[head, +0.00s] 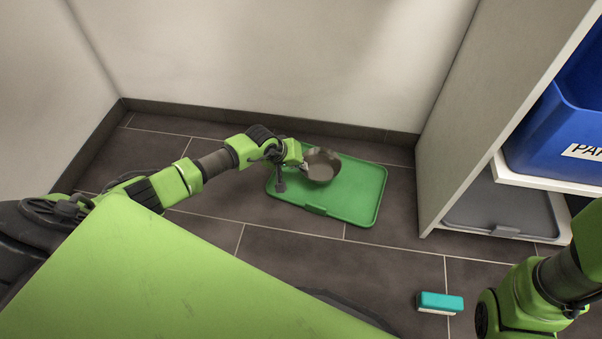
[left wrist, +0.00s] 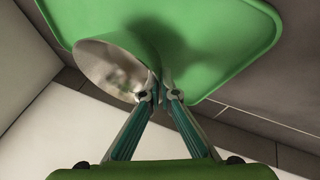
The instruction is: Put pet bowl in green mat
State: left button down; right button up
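The green mat (head: 355,196) lies on the dark tiled floor near the back wall. The grey-brown pet bowl (head: 322,166) is over the mat's upper left part, tilted; I cannot tell whether it touches the mat. My left gripper (head: 301,166) is at the bowl's left side. In the left wrist view, my left gripper (left wrist: 159,92) has its fingertips closed together at the rim of the bowl (left wrist: 108,66), with the green mat (left wrist: 215,40) behind and a shadow on it. My right arm shows at the lower right, but its gripper is not in view.
A teal and white brush-like block (head: 440,302) lies on the floor at the lower right. The floor in front of the mat is clear.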

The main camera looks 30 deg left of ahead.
pick_arm(q)
jog(key=shift+f+b, duration=1.1)
jog(key=shift+f, duration=0.4)
jog(key=shift+f, duration=0.1)
jog(key=shift+f, duration=0.15)
jog(key=c, duration=2.3)
grip_release()
